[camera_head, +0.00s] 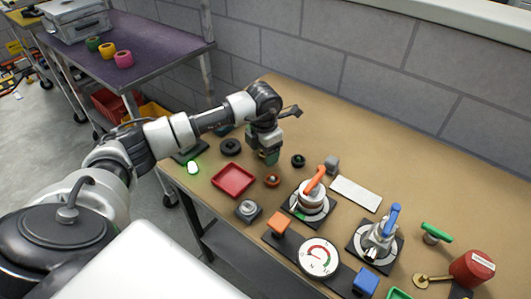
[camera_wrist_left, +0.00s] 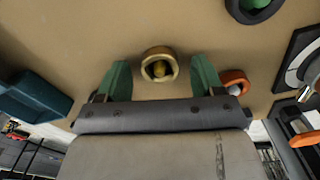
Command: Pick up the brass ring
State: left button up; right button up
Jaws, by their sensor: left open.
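The brass ring (camera_wrist_left: 147,58) shows in the left wrist view on the brown tabletop, with a yellowish round thing inside its opening. My left gripper (camera_wrist_left: 160,80) is open, with one green finger on each side of the ring and gaps between. I cannot tell how far above the table the fingertips are. In the head view my left gripper (camera_head: 268,157) points down over the table, and the brass ring is hidden there. My right gripper is not in view.
A black ring (camera_head: 298,161), a red tray (camera_head: 233,180) and an orange-handled valve (camera_head: 311,200) stand nearby. A teal block (camera_wrist_left: 30,95) is at left.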

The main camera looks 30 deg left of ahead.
pick_arm(q)
jog(key=c, duration=0.9)
jog(key=shift+c, duration=0.6)
jog(key=shift+r, duration=0.15)
